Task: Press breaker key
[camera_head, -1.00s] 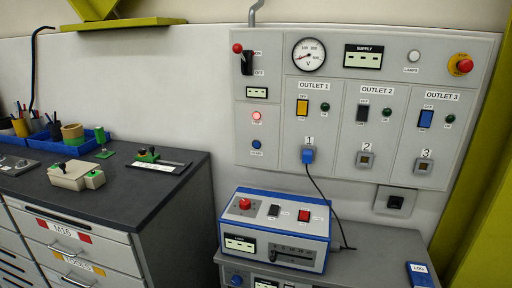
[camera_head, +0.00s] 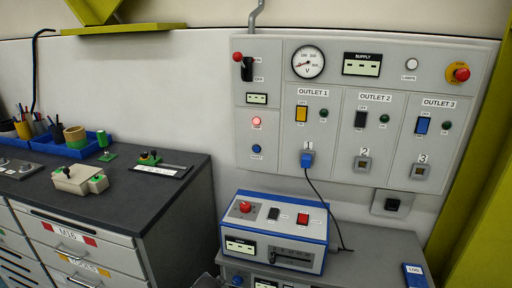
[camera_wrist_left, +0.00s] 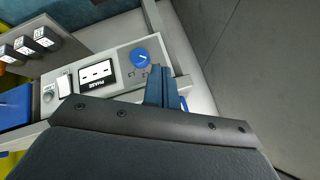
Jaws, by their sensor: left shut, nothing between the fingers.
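No part is legibly marked as the breaker key, so I cannot tell which one it is. In the left wrist view, several dark labelled blocks (camera_wrist_left: 46,39) stand at the upper left. Beside them a grey panel has a PHASE display (camera_wrist_left: 97,75), a white rocker (camera_wrist_left: 65,85) and a blue knob (camera_wrist_left: 140,57). My left gripper (camera_wrist_left: 164,88) is shut and empty, in front of this panel, near the knob.
A blue-framed test box (camera_head: 275,232) stands on the grey bench, with a blue plug (camera_head: 307,159) and cable from outlet 1. A dark workbench (camera_head: 95,200) with drawers is at left. A yellow-green beam (camera_head: 480,210) stands at right.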

